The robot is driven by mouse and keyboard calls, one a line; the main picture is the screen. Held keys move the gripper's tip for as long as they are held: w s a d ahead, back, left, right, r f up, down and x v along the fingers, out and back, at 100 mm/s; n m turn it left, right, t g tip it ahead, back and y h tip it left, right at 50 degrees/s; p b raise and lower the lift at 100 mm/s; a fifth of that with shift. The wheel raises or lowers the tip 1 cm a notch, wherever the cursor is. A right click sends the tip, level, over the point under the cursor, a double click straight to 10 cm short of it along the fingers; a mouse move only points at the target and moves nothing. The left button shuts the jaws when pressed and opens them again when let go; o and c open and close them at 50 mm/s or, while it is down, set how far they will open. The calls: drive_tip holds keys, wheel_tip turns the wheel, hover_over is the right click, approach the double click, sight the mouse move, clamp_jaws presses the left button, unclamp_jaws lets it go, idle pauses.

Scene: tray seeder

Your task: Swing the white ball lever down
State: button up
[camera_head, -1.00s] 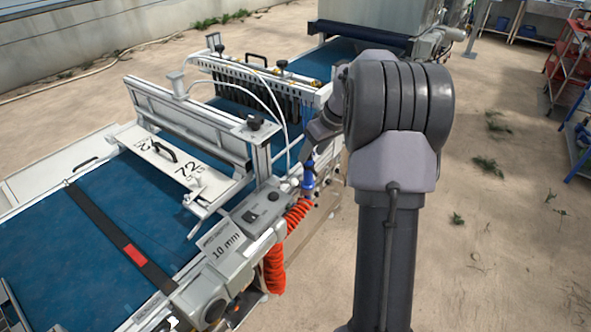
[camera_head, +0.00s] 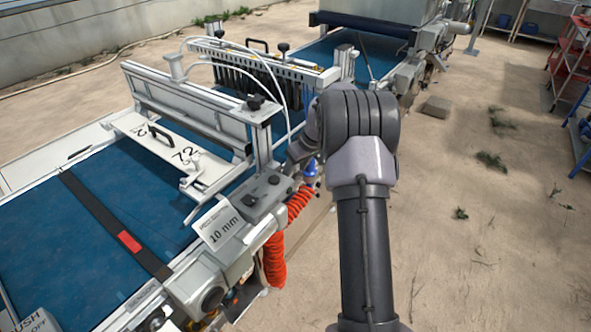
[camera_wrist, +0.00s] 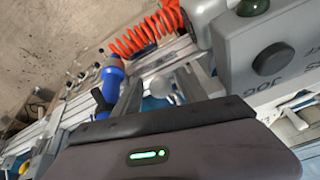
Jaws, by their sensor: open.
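In the wrist view, my gripper (camera_wrist: 156,82) is open, with its two grey fingers reaching up over the side of the machine. A pale round knob, apparently the white ball of the lever (camera_wrist: 161,87), shows between the fingers, closer to the right one. I cannot tell whether either finger touches it. The lever's stem is hard to make out. A blue fitting (camera_wrist: 113,78) stands just left of the left finger. In the head view my arm hides most of the gripper, and I cannot make out the ball there.
An orange coiled hose (camera_head: 274,258) hangs beside the blue fitting. A grey control box with a dark knob (camera_wrist: 273,63) is right of the fingers. The blue belt (camera_head: 120,200) and a "10 mm" label (camera_head: 222,226) lie left.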

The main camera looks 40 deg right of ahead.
clamp_jaws()
idle(1.4)
